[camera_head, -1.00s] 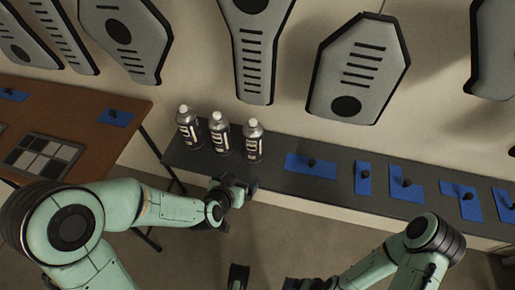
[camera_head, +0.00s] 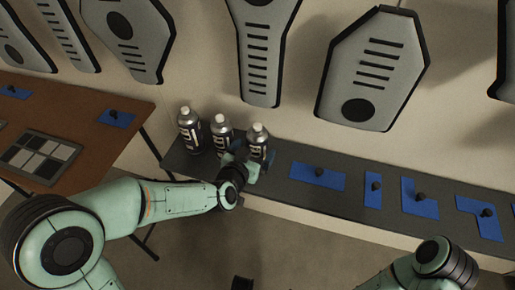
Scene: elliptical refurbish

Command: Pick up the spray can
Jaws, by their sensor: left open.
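Three spray cans with white caps and dark labelled bodies stand upright at the left end of the long dark shelf (camera_head: 275,185). They are the left can (camera_head: 189,132), the middle can (camera_head: 220,131) and the right can (camera_head: 258,138). My left gripper (camera_head: 262,160) is open at the lower part of the right can and partly covers it. I cannot tell whether the fingers are around the can or just in front of it. My right arm shows at the lower right, but its gripper is not clearly in view.
Blue mats with dark knobs (camera_head: 318,174) lie along the shelf to the right. A brown table (camera_head: 75,105) with a checkered panel (camera_head: 42,157) stands at the left. Grey slotted panels (camera_head: 375,70) hang on the wall behind. The floor in front is clear.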

